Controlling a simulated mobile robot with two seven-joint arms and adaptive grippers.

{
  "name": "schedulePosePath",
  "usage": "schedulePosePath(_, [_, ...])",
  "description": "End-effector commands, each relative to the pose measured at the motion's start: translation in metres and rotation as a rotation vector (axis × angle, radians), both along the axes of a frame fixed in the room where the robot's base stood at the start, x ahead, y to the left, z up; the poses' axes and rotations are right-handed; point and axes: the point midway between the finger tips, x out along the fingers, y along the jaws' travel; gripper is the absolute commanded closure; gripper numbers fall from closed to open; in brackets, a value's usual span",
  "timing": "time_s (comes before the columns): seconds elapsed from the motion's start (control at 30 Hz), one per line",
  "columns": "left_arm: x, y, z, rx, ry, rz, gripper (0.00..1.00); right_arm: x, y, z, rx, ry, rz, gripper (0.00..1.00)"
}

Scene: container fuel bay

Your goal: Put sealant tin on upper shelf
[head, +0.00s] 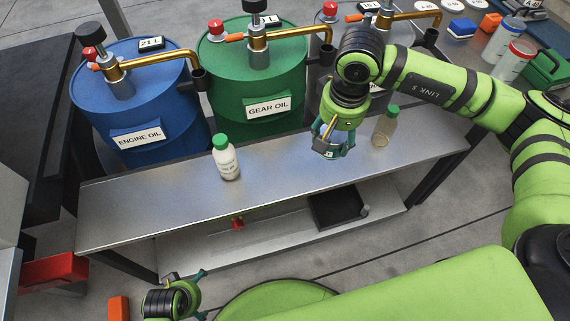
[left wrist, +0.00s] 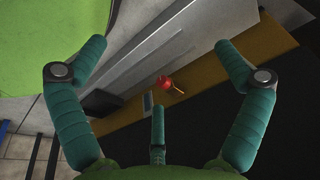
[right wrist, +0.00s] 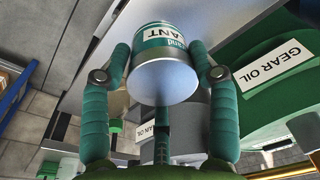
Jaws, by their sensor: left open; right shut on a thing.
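The sealant tin (right wrist: 164,80) is silver with a green and white label, of which "ANT" can be read. My right gripper (head: 328,150) is shut on it, with a finger on each side in the right wrist view (right wrist: 160,65). In the head view the tin is mostly hidden by the gripper, over the grey upper shelf (head: 290,172) of the metal bench. I cannot tell whether it touches the shelf. My left gripper (head: 185,285) is low in front of the bench, open and empty; it also shows in the left wrist view (left wrist: 155,45).
A white bottle with green cap (head: 226,160) stands left of the tin, a clear brownish bottle (head: 385,128) right. Blue (head: 135,95) and green (head: 255,75) oil drums stand behind. The lower shelf (head: 190,245) holds a black tray (head: 335,208) and a red item (head: 237,223).

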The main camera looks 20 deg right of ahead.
Motion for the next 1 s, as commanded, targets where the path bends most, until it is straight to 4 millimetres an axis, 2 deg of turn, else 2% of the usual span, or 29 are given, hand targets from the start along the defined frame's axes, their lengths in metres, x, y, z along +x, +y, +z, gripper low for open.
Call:
schedulePosePath(0.3, [0.004,0.000,0.011,0.000,-0.009,0.001,0.01,0.033,0.064,-0.043,0.004,0.003,0.003,0.84])
schedulePosePath(0.47, [0.006,0.000,0.018,-0.001,-0.014,0.002,0.01,0.046,0.087,-0.058,0.002,0.002,0.002,0.84])
schedulePosePath(0.67, [0.007,-0.001,0.021,-0.001,-0.015,0.002,0.01,0.052,0.095,-0.067,0.000,0.001,0.001,0.84])
schedulePosePath(0.9, [0.010,-0.001,0.028,-0.002,-0.018,0.003,0.01,0.051,0.095,-0.100,0.002,0.004,0.001,0.84])
schedulePosePath(1.0, [0.012,-0.002,0.036,-0.004,-0.028,0.003,0.01,0.052,0.095,-0.105,0.001,0.001,0.002,0.84])
